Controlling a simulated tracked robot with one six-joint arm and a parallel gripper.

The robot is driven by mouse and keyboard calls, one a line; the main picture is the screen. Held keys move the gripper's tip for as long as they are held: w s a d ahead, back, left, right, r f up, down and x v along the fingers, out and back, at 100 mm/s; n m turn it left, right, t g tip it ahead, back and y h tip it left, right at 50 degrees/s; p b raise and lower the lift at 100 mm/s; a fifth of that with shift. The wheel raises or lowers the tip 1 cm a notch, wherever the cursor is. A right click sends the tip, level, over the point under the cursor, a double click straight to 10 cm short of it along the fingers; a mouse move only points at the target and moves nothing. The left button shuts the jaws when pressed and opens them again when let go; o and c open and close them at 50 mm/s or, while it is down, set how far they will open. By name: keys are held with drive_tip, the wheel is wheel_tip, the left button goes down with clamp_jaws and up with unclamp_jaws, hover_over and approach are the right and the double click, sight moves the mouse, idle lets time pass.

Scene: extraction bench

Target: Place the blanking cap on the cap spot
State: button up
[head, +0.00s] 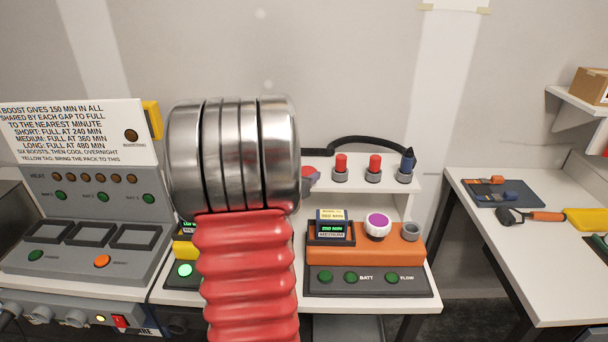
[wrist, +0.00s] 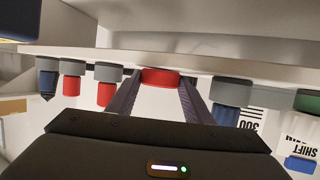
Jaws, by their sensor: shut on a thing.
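My gripper (wrist: 155,100) is shut on a red round cap, which I take for the blanking cap (wrist: 160,77). In the wrist view, which is upside down, the cap sits between the two dark fingers, close to the pale shelf surface. I cannot tell whether it touches the shelf. In the head view my arm hides most of the gripper; a small red and grey piece (head: 310,177) shows just right of it. I cannot make out a marked cap spot.
On the shelf (head: 361,183) stand two red-topped grey holders (head: 341,167) (head: 374,167) and a blue pointed piece (head: 408,163). In the wrist view a grey and blue piece (wrist: 232,93) is close right of the fingers. An orange charger unit (head: 372,255) stands below the shelf.

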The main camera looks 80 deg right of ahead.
drive_tip(key=shift+f, duration=0.1)
drive_tip(key=o, duration=1.1)
drive_tip(key=shift+o, duration=0.2)
drive_tip(key=v, duration=1.2)
